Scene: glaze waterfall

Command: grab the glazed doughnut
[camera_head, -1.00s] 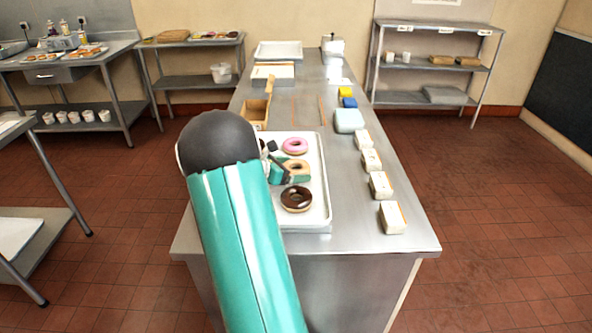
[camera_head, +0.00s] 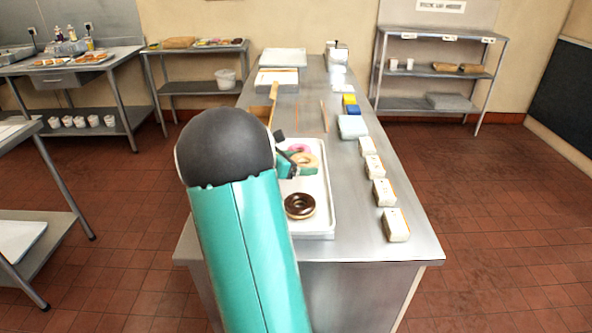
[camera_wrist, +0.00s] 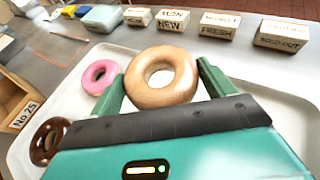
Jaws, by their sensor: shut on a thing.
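The glazed doughnut (camera_wrist: 162,77) is a plain tan ring, held between the two green fingers of my gripper (camera_wrist: 160,85) in the wrist view. In the head view the glazed doughnut (camera_head: 308,161) shows beside my gripper (camera_head: 293,165), partly hidden by it. The doughnut appears raised above the white tray (camera_head: 325,222). A pink-iced doughnut (camera_head: 299,149) lies behind it, partly covered in the head view and clear in the wrist view (camera_wrist: 100,77). A chocolate doughnut (camera_head: 300,206) lies on the near part of the tray.
Several small labelled blocks (camera_head: 384,192) line the table's right side. A pale blue box (camera_head: 352,127) and a yellow block (camera_head: 349,100) stand behind them. A wooden box (camera_wrist: 14,102) is left of the tray. The metal table (camera_head: 350,240) is bare near its front edge.

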